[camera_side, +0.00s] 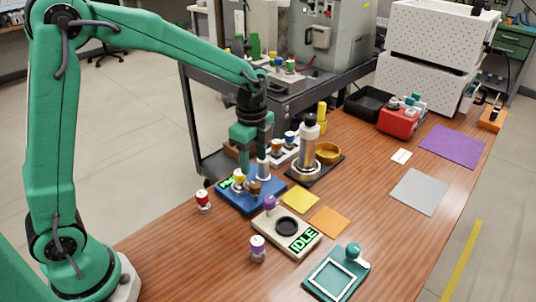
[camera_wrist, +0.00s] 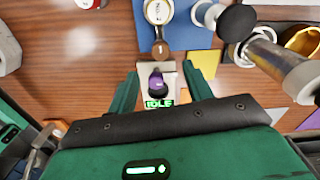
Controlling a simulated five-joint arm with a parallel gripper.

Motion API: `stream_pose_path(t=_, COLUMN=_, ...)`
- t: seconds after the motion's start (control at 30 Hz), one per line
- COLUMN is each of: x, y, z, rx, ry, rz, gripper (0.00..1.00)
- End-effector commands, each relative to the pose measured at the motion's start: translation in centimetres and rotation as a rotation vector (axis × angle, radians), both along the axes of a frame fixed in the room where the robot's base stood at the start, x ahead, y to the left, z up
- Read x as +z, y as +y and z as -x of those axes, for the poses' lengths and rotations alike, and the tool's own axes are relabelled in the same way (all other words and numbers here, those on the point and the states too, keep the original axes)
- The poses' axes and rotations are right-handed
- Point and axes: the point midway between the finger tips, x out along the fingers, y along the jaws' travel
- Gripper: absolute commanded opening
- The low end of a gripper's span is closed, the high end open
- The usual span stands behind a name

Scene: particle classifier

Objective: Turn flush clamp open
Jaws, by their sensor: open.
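My gripper (camera_side: 255,158) points down above the blue board (camera_side: 240,207) in the side view, its green fingers apart. In the wrist view my gripper (camera_wrist: 160,72) has a gap between its fingers, with nothing held. A brown knob (camera_side: 255,188) and a yellow-topped part (camera_side: 239,179) sit on the blue board. The brown knob also shows in the wrist view (camera_wrist: 160,49), beyond the fingertips. A purple knob (camera_wrist: 158,84) on a pale block with green IDLE text (camera_wrist: 159,103) appears between the fingers. I cannot tell which part is the flush clamp.
A beige device (camera_side: 268,233) with an IDLE display stands in front of the board. A tall metal cylinder (camera_side: 309,148) and gold bowl (camera_side: 327,153) stand behind right. A red-topped vial (camera_side: 203,201) and purple-topped vial (camera_side: 258,248) stand nearby.

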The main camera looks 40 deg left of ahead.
Motion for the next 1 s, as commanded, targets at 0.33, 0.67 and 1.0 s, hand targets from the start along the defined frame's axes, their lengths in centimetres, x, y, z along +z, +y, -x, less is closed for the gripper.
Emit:
stream_pose_path(t=0.33, x=-0.5, y=-0.1, z=-0.2, rx=-0.015, ry=0.005, rz=0.0, gripper=0.51)
stream_pose_path(t=0.67, x=-3.3, y=0.0, z=-0.1, rx=-0.013, ry=0.008, rz=-0.001, gripper=0.51)
stream_pose_path(t=1.0, x=-7.1, y=-0.1, z=-0.1, rx=-0.013, ry=0.007, rz=-0.001, gripper=0.51)
